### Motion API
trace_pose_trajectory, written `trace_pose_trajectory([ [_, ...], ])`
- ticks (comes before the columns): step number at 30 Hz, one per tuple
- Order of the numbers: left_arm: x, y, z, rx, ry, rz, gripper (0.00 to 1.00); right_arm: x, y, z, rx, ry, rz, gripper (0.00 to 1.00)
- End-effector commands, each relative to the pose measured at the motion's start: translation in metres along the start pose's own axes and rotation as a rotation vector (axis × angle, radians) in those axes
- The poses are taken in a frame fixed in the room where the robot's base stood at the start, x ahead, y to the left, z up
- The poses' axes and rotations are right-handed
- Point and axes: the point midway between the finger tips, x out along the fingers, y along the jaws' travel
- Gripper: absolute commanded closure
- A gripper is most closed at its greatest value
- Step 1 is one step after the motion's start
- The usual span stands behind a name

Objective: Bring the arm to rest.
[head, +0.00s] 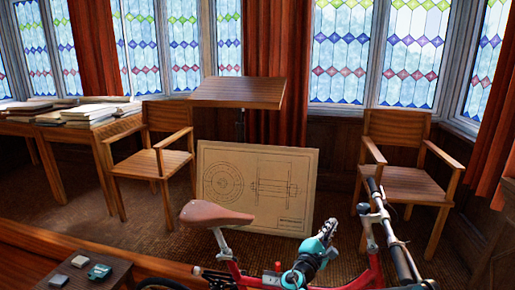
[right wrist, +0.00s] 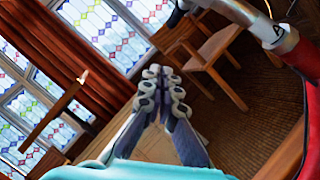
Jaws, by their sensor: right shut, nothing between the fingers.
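My right gripper (head: 331,228) is above the red bicycle's frame in the head view, in front of the drawing board. In the right wrist view its two grey fingers (right wrist: 160,72) meet at the tips, shut with nothing between them. Its teal body fills the bottom of that view. My left gripper is in neither view.
A red bicycle (head: 232,268) with a brown saddle (head: 215,214) stands close around my right arm; its red frame also shows in the right wrist view (right wrist: 314,125). Behind are a drawing sheet (head: 225,215), a tilted board (head: 240,92), a left chair (head: 150,160) and a right chair (head: 400,180).

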Motion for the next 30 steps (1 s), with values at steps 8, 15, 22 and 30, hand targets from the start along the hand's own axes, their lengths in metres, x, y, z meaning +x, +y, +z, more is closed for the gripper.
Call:
trace_pose_trajectory([
  [8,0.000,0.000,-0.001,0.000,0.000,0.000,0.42,-0.003,-0.006,0.024,0.104,0.011,-0.094,1.00],
  [15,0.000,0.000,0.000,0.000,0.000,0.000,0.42,-0.015,-0.018,0.055,0.256,0.025,-0.231,1.00],
  [22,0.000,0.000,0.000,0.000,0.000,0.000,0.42,-0.051,-0.041,0.095,0.498,0.037,-0.450,1.00],
  [30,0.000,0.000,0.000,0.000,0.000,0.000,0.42,-0.160,-0.084,0.137,0.939,0.034,-0.857,1.00],
])
